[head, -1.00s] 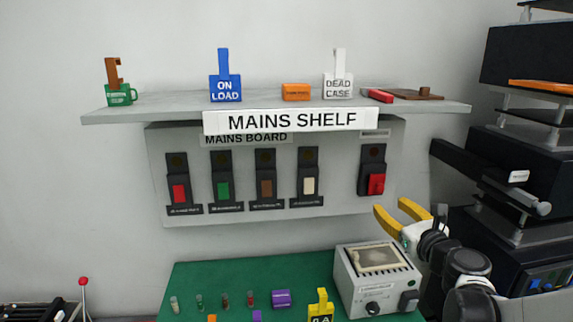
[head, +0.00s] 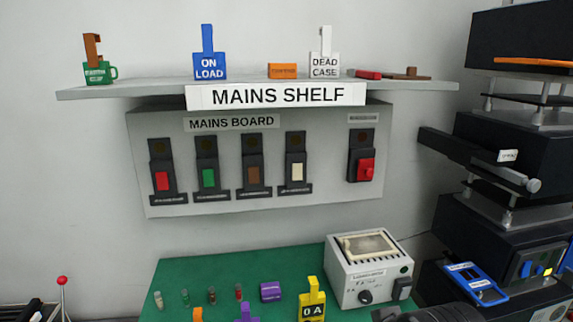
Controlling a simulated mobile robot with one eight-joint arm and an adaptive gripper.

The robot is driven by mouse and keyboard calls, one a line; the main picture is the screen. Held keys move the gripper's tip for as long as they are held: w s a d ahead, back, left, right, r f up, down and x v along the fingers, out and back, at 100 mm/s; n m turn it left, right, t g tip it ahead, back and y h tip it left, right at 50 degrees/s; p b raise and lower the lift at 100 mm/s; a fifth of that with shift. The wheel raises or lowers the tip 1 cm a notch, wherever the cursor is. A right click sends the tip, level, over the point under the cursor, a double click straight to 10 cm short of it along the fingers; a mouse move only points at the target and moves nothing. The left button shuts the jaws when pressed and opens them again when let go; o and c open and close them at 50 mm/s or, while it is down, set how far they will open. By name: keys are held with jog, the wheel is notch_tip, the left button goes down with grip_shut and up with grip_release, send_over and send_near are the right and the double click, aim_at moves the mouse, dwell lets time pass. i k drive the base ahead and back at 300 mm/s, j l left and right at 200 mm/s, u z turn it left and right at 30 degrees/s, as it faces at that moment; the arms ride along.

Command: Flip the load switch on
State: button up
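A grey-white box (head: 350,285) with a screen on top stands on the green mat's right side. Its front has a round black knob (head: 365,297), and a black switch (head: 401,289) sits at its right edge. The label on it is too small to read. The mains board (head: 230,208) on the wall carries several black-framed switches with red, green, brown and cream levers. One with a red lever (head: 366,168) stands apart at the right. Their small labels are unreadable, so I cannot tell which is the load switch. My gripper is out of view; only a dark part of my arm shows at the bottom.
The mains shelf (head: 150,90) juts out above the board, with a blue ON LOAD tag (head: 209,66) and a white DEAD CASE tag (head: 324,66). Fuses and a yellow 0 A tag (head: 311,301) are on the green mat (head: 200,268). Stacked black equipment (head: 505,165) fills the right.

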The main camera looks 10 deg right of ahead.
aim_at(405, 292)
jog(key=z, duration=0.75)
